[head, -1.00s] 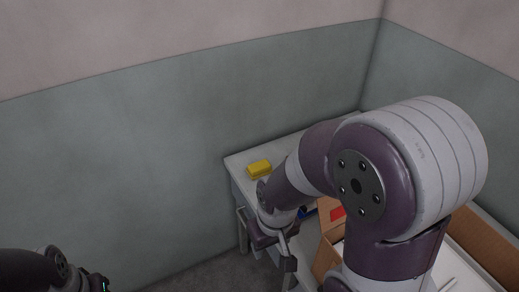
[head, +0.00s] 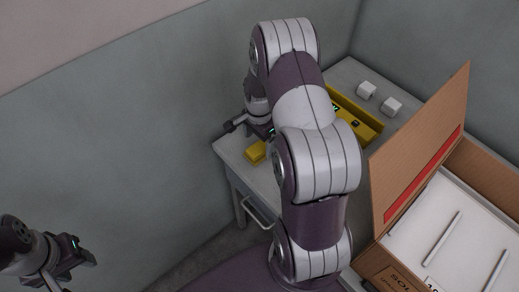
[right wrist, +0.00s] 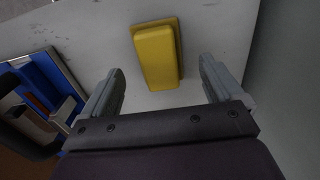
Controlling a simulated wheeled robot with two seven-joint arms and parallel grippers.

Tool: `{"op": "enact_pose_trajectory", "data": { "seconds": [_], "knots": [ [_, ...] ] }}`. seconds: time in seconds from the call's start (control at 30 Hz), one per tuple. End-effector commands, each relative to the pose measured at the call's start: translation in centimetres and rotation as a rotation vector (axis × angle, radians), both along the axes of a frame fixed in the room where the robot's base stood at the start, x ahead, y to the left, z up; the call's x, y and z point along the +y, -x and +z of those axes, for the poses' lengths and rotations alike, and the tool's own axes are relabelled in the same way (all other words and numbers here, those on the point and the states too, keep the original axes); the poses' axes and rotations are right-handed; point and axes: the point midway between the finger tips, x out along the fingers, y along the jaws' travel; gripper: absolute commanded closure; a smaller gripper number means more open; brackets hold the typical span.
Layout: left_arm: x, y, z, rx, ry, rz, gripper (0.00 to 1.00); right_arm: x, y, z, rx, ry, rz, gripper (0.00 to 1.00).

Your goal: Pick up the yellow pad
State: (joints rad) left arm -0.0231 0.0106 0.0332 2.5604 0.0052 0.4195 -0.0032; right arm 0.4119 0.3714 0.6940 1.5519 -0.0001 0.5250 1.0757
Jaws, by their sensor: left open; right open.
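The yellow pad (head: 254,153) lies on the near left corner area of the light grey table (head: 236,168), partly hidden by my right arm. In the right wrist view the yellow pad (right wrist: 156,57) lies flat, ahead of and between the two fingers. My right gripper (right wrist: 160,78) is open and empty above the table; in the head view it (head: 250,130) is beside the pad, partly hidden by its own arm. My left gripper (head: 82,256) is open and empty at the lower left, away from the table.
A yellow tray (head: 372,122) and two white blocks (head: 366,90) are farther back on the table. An open cardboard box (head: 425,150) with white contents stands at right. A blue object (right wrist: 40,80) is at left in the right wrist view. A wall is close behind the table.

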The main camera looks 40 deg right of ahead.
Motion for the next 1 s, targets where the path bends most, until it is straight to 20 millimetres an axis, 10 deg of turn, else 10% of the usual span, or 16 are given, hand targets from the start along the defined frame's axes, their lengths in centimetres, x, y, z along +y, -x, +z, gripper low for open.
{"op": "enact_pose_trajectory", "data": {
  "seconds": [0.43,0.63,1.0],
  "knots": [
    [0.0,0.0,0.1,0.0,0.0,0.0,0.52,-0.1,0.1,-3.6,-0.001,0.002,0.001,0.06],
    [0.0,0.0,0.1,0.0,0.0,0.0,0.52,-0.1,0.1,-3.6,-0.001,0.002,0.001,0.67],
    [0.0,0.0,0.1,0.0,0.0,0.0,0.52,-0.1,0.1,-2.9,-0.002,0.002,0.001,0.67]
  ]
}}
